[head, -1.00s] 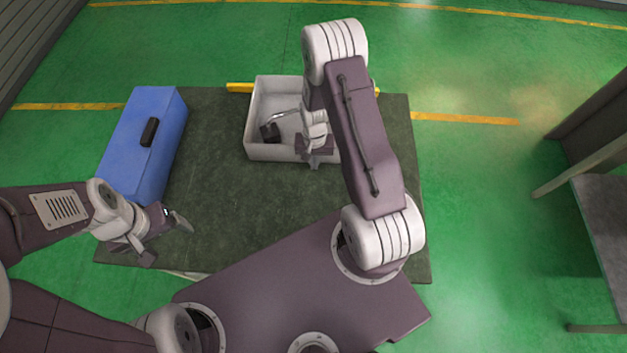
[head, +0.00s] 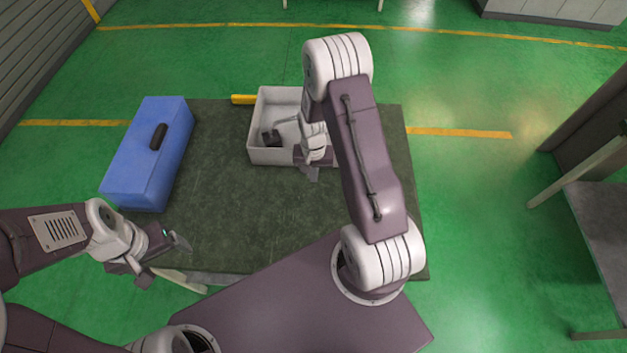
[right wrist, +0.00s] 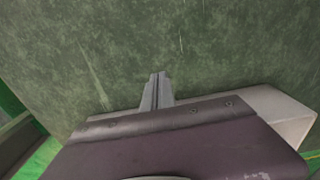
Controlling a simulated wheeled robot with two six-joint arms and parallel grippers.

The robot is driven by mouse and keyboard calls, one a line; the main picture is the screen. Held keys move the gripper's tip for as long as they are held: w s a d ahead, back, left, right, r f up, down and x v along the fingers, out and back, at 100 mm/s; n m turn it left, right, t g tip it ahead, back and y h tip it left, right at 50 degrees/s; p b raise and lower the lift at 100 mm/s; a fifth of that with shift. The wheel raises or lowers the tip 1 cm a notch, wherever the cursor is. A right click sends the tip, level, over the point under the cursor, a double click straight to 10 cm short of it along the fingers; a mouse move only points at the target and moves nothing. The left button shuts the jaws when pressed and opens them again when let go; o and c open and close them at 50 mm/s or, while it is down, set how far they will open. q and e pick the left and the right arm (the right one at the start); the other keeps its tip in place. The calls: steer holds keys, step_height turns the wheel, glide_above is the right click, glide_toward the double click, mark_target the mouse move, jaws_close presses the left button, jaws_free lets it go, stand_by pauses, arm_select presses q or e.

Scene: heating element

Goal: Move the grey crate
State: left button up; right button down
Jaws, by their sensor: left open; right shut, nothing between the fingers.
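The grey crate (head: 268,157) is a pale, open box at the back of the dark green table. A dark object with a thin grey curved part (head: 270,137) lies inside its left half. My right gripper (head: 312,172) is shut and empty at the crate's front wall, its tips pointing to the near side; I cannot tell whether it touches the wall. In the right wrist view its closed fingers (right wrist: 157,90) are over bare table top, with a pale piece of the crate (right wrist: 285,112) at the right. My arm hides the crate's right part. My left gripper (head: 163,260) is open and empty near the table's front left corner.
A blue case (head: 145,165) with a black handle lies on the table's left side. The table's (head: 230,215) middle is clear. Another grey table (head: 595,225) stands apart at the right.

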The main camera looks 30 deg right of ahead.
steer(key=w+a+r+n+t, duration=0.1)
steer(key=a+r, duration=0.3)
steer(key=r, duration=0.9)
steer(key=s+a+r+n, duration=0.2)
steer(key=s+a+n, duration=0.1)
steer(key=s, duration=0.8)
steer(key=shift+s+n, duration=0.3)
steer(key=shift+n, duration=0.6)
